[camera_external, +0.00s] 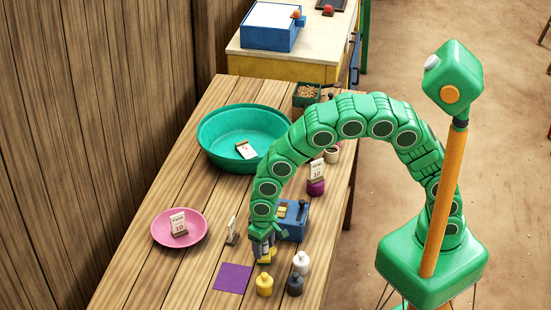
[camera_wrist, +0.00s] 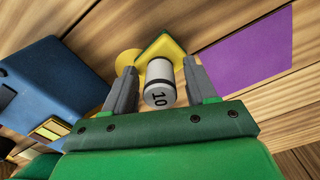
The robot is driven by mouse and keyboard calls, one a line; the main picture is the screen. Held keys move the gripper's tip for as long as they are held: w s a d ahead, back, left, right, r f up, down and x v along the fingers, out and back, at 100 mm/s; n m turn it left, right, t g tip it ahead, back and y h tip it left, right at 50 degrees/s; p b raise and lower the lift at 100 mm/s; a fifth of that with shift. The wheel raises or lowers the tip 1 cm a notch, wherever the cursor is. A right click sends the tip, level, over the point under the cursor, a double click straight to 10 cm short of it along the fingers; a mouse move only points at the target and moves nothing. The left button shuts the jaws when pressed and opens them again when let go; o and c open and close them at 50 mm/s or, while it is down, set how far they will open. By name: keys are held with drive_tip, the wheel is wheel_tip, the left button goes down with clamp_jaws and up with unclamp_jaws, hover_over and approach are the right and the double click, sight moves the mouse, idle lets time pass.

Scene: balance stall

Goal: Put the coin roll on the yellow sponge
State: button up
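The coin roll (camera_wrist: 159,82) is a white cylinder with a black band and a "10" on its end. In the wrist view it stands between the two fingers of my gripper (camera_wrist: 163,78). A narrow gap shows on each side, so my gripper looks open around it. The yellow sponge (camera_wrist: 160,44), with a green layer, shows just beyond the roll, which seems to stand on it; the contact is hidden. In the external view my gripper (camera_external: 263,246) is low over the table and hides most of the roll and sponge.
A purple mat (camera_external: 232,278) lies beside my gripper. A yellow bottle (camera_external: 264,285), a dark bottle (camera_external: 295,285) and a white bottle (camera_external: 301,263) stand close in front. A blue box (camera_external: 293,222) is behind. A pink plate (camera_external: 165,226) and green basin (camera_external: 222,160) lie farther left.

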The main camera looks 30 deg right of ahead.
wheel_tip(320, 180, up, 12)
drive_tip(key=shift+r, duration=0.15)
idle(0.7)
idle(0.5)
drive_tip(key=w+d+r+m, duration=0.1)
drive_tip(key=w+d+r, duration=0.15)
drive_tip(key=d, duration=0.75)
drive_tip(key=w+d+r+g+h, duration=0.1)
drive_tip(key=d+r, duration=0.2)
drive_tip(key=d, duration=0.7)
drive_tip(key=w+d+r+m, duration=0.1)
drive_tip(key=d+r, duration=0.2)
drive_tip(key=d, duration=0.7)
drive_tip(key=s+d+r+m, duration=0.1)
drive_tip(key=s+d, duration=0.6)
drive_tip(key=d, duration=0.3)
drive_tip(key=s+d+r+m+y, duration=0.1)
drive_tip(key=s+d, duration=0.7)
drive_tip(key=d, duration=0.2)
drive_tip(key=shift+s+r+m+g, duration=0.2)
drive_tip(key=shift+m+g, duration=0.1)
drive_tip(key=shift+g, duration=0.1)
